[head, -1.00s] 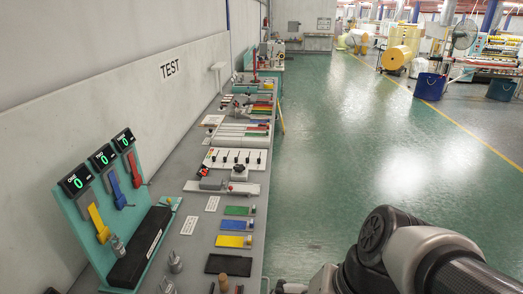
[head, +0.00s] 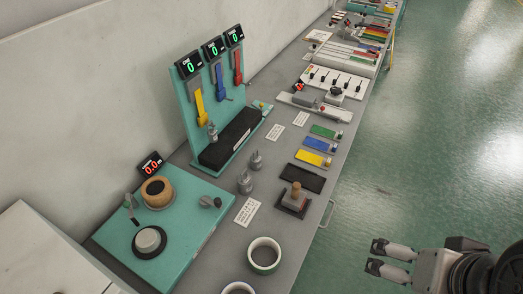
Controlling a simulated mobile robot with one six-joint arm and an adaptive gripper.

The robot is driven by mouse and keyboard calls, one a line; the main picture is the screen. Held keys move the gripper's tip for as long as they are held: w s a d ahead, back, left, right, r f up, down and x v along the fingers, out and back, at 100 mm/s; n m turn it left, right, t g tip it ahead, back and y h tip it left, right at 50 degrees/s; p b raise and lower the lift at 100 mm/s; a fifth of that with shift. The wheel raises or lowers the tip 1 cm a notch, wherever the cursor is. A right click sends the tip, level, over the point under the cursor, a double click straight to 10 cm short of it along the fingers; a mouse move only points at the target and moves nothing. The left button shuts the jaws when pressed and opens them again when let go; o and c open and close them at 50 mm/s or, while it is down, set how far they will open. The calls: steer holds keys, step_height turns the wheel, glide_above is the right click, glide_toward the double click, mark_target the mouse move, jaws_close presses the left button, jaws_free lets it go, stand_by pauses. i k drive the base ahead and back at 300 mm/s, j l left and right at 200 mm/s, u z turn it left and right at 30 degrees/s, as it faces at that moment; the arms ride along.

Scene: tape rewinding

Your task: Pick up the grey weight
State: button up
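Two small grey metal weights with narrow tops stand upright on the grey bench in the head view: one farther back (head: 256,160) and one nearer (head: 245,184). A third similar grey piece (head: 212,131) stands by the yellow strap on the turquoise test stand (head: 188,115). I cannot tell which one the task means. My gripper (head: 374,257) is at the lower right, over the green floor beside the bench. Its two fingers are apart with nothing between them. It is well to the right of the weights and touches none of them.
A turquoise plate (head: 185,258) with a tape roll and knobs lies at the bench's near left. The floor (head: 400,170) is clear.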

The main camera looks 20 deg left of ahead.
mark_target(256, 159)
steer(key=i+l+u, duration=0.1)
steer(key=u, duration=0.25)
steer(key=i+l+u, duration=0.15)
steer(key=i+u, duration=0.25)
steer(key=l+u, duration=0.2)
steer(key=u, duration=0.15)
